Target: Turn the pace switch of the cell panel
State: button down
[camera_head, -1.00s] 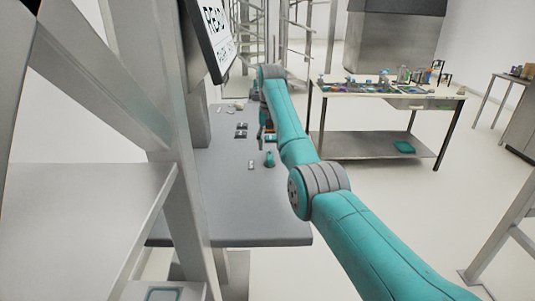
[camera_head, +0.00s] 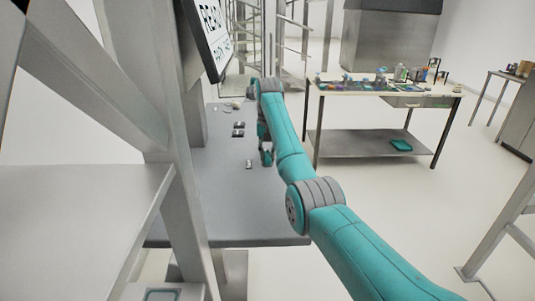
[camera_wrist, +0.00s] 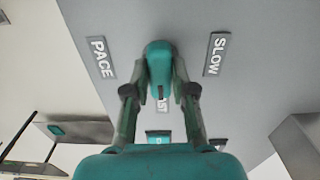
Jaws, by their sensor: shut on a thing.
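The pace switch (camera_wrist: 160,62) is a teal knob on the grey panel, seen in the wrist view. My gripper (camera_wrist: 159,92) has one finger on each side of the knob and is shut on it. The PACE plate (camera_wrist: 101,57) is left of the knob and the SLOW plate (camera_wrist: 215,54) is right of it.
Other small dark panel items (camera_head: 238,129) lie farther along the table. A screen (camera_head: 213,32) hangs above the table on the left, by a metal frame. A workbench (camera_head: 385,90) with several items stands at the back right. The floor between is clear.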

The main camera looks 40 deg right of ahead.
jog(key=shift+n, duration=0.3)
jog(key=n, duration=0.3)
jog(key=shift+n, duration=0.4)
jog(key=n, duration=0.9)
jog(key=shift+n, duration=2.2)
jog(key=c, duration=1)
grip_release()
jog(key=shift+o, duration=0.2)
